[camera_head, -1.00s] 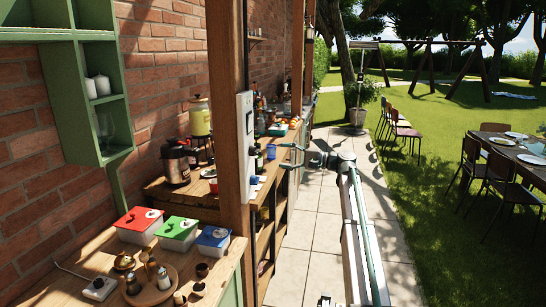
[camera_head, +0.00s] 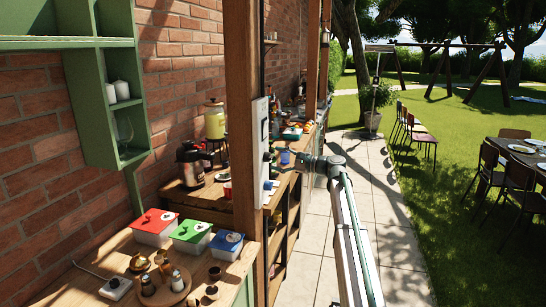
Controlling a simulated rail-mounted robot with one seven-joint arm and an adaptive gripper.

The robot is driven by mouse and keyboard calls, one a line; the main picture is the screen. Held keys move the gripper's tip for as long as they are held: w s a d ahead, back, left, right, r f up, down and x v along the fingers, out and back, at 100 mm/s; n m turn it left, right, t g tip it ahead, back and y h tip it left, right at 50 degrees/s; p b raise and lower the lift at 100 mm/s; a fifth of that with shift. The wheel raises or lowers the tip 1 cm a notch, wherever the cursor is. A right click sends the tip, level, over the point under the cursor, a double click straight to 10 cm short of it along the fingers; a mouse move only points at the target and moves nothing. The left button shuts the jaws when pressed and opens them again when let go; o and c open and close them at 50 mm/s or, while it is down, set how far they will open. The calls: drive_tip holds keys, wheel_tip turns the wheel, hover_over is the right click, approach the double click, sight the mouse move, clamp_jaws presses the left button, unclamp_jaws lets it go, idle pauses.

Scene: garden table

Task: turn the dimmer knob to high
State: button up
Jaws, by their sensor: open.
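A pale control box (camera_head: 260,150) is fixed to the wooden post and shows nearly edge-on. Small dark and light parts stick out from its right side; I cannot tell which of them is the dimmer knob, nor its setting. My gripper (camera_head: 277,168) is open, right of the box and close to its lower half. The fingertips are small and partly lost against the counter items, so I cannot tell whether they touch a knob.
The wooden post (camera_head: 241,120) stands beside the box. Behind it is a counter with a kettle (camera_head: 190,163), a yellow dispenser (camera_head: 214,120) and a blue cup (camera_head: 285,157). Lidded boxes (camera_head: 191,232) stand in front.

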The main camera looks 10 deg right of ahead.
sight(269, 157)
drive_tip(key=shift+x, duration=1.3)
drive_tip(key=shift+c, duration=0.4)
drive_tip(key=c, duration=1)
drive_tip(key=shift+f, duration=0.15)
drive_tip(key=shift+c, duration=0.4)
